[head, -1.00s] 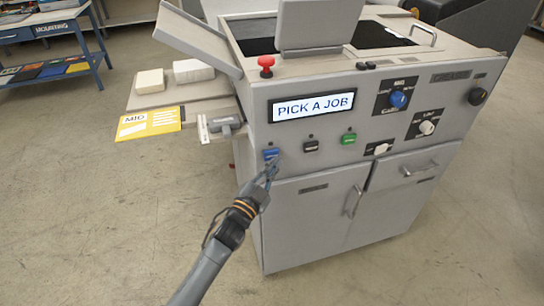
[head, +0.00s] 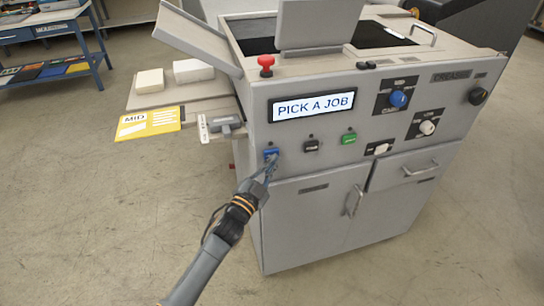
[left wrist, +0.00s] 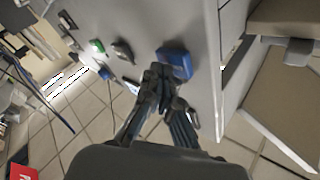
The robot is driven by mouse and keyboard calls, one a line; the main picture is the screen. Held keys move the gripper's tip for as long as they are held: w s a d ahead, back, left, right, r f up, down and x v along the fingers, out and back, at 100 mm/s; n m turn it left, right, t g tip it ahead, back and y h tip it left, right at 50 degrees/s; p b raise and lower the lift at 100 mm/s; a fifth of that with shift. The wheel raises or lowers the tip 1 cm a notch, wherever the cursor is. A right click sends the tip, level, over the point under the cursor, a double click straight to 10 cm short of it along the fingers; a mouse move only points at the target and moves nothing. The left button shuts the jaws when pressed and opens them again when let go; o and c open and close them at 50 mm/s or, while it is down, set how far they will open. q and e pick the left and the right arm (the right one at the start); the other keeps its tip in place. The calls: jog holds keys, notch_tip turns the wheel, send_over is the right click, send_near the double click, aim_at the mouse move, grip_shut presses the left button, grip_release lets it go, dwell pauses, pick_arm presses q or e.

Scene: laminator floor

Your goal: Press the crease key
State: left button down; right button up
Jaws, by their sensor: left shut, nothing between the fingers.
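The grey machine (head: 290,228) has a row of keys on its front: a blue key (head: 271,152), a black key (head: 311,146) and a green key (head: 349,138). Their small labels are too blurred to read, so I cannot tell by lettering which is the crease key. My left gripper (head: 271,164) is shut and empty, its tips right at the lower edge of the blue key. In the left wrist view the fingertips (left wrist: 158,76) are beside the blue key (left wrist: 178,62); I cannot tell whether they touch it. My right gripper is not in view.
The display (head: 313,105) reads "PICK A JOB". A red knob (head: 266,65) stands above it. Blue (head: 398,98) and white (head: 427,127) knobs are at the right. A side shelf (head: 150,97) with paper stacks juts out left. The floor at front left is clear.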

pick_arm(q)
jog(key=shift+w+a, duration=0.1)
jog(key=shift+w, duration=0.1)
jog(key=shift+s, duration=0.1)
jog(key=shift+s+d+p, duration=0.25)
jog(key=shift+s+p, duration=0.05)
jog(key=shift+s, duration=0.35)
jog(key=s+d+p, duration=0.2)
jog(key=s, duration=0.3)
jog(key=shift+s, duration=0.35)
dwell(0.4)
